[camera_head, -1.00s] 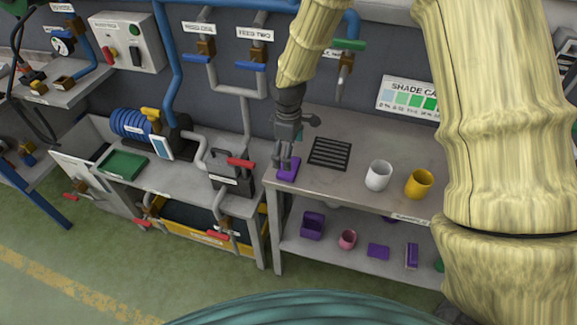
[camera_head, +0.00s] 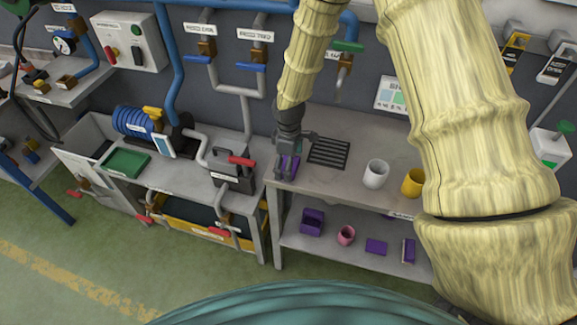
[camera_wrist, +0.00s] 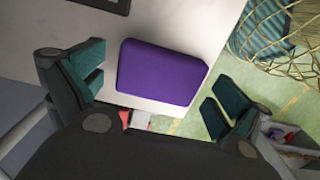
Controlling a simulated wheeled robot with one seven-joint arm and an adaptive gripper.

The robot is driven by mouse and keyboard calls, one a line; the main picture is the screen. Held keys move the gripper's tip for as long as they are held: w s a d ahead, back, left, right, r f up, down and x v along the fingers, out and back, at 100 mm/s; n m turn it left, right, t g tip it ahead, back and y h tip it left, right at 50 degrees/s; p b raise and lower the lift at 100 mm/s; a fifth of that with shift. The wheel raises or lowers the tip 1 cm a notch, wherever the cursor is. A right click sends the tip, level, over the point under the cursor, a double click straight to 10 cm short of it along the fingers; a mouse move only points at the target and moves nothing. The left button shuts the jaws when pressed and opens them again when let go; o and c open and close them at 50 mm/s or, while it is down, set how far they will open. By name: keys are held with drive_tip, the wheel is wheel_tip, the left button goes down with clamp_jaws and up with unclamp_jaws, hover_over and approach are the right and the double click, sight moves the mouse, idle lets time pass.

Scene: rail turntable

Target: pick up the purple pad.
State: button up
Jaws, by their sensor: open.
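The purple pad (camera_head: 289,162) lies on the left front corner of the grey workbench top (camera_head: 330,183). In the wrist view the pad (camera_wrist: 160,72) is a flat, rounded rectangle near the middle, on the pale bench top. My gripper (camera_head: 287,168) is over the pad and partly hides it in the head view. In the wrist view my gripper (camera_wrist: 155,93) is open and empty. Its teal finger pads stand apart, one towards the left of the pad and one towards the right. I cannot tell the exact height of the fingertips.
A black grille (camera_head: 329,151), a white cup (camera_head: 375,174) and a yellow cup (camera_head: 413,183) stand to the right on the bench. The shelf below holds a purple bin (camera_head: 312,221), a pink cup (camera_head: 346,235) and another flat purple piece (camera_head: 376,247). A machine with a red handle (camera_head: 241,161) stands left.

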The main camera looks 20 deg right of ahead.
drive_tip(key=c, duration=0.9)
drive_tip(key=shift+r, duration=0.15)
drive_tip(key=shift+r+b, duration=0.45)
wheel_tip(320, 180, up, 2)
drive_tip(key=shift+s+r+b, duration=0.1)
drive_tip(key=shift+r+b, duration=0.05)
drive_tip(key=shift+b, duration=0.6)
drive_tip(key=s+d+r+b, duration=0.1)
drive_tip(key=s+d+b, duration=0.2)
drive_tip(key=s, duration=1.2)
drive_tip(key=shift+s+r+b, duration=0.3)
drive_tip(key=shift+b, duration=0.65)
